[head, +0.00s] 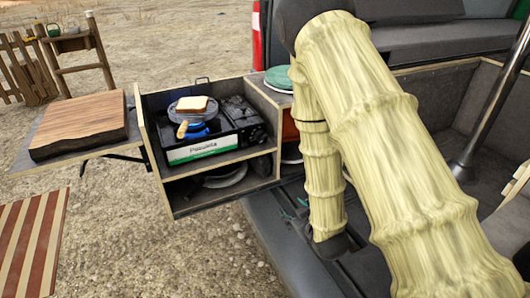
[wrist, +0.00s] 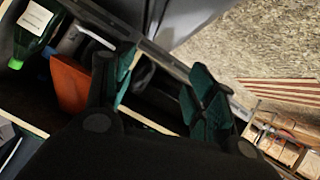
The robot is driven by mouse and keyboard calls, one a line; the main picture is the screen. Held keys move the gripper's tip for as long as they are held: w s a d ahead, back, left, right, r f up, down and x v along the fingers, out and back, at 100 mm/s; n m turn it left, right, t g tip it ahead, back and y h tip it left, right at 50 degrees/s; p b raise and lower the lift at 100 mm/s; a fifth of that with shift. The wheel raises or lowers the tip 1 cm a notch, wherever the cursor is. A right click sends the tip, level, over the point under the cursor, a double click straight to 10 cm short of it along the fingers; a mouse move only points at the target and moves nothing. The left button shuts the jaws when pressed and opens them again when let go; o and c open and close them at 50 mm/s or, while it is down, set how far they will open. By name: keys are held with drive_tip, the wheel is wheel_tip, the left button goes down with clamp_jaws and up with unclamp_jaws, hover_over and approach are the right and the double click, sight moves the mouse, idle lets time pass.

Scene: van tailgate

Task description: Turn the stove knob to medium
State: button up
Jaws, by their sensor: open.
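The camping stove (head: 208,146) stands on the upper shelf of a wooden pull-out box in the head view. A round grate or pan with a slice of bread (head: 192,104) sits on its left part. A dark round part that may be the stove knob (head: 257,135) shows at the right end of its front; its setting is too small to read. In the wrist view my gripper (wrist: 163,82) is open, its teal-padded fingers apart with nothing held between them. The stove and knob cannot be made out there. My arm hides the gripper's fingers in the head view.
A blue-and-orange item (head: 190,130) lies at the stove's front. A cutting board (head: 80,126) rests on a side table to the left. In the wrist view, a green bottle (wrist: 32,35) and an orange-red object (wrist: 70,83) lie in compartments left of my fingers.

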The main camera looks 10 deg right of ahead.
sight(264, 140)
drive_tip(key=w+a+r+n+t+y+b, duration=0.2)
drive_tip(key=w+r+t, duration=0.15)
drive_tip(key=r, duration=0.45)
drive_tip(key=w+a+r+n+t+y+b, duration=0.1)
drive_tip(key=w+r+n+t, duration=0.1)
drive_tip(key=w+r, duration=0.35)
drive_tip(key=shift+g, duration=0.25)
drive_tip(key=x, duration=0.3)
drive_tip(key=r+x, duration=0.1)
drive_tip(key=x, duration=0.5)
drive_tip(key=shift+w+a+r, duration=0.25)
drive_tip(key=shift+w+a, duration=0.05)
drive_tip(key=shift+a, duration=0.05)
drive_tip(key=shift+c, duration=0.4)
drive_tip(key=c, duration=0.9)
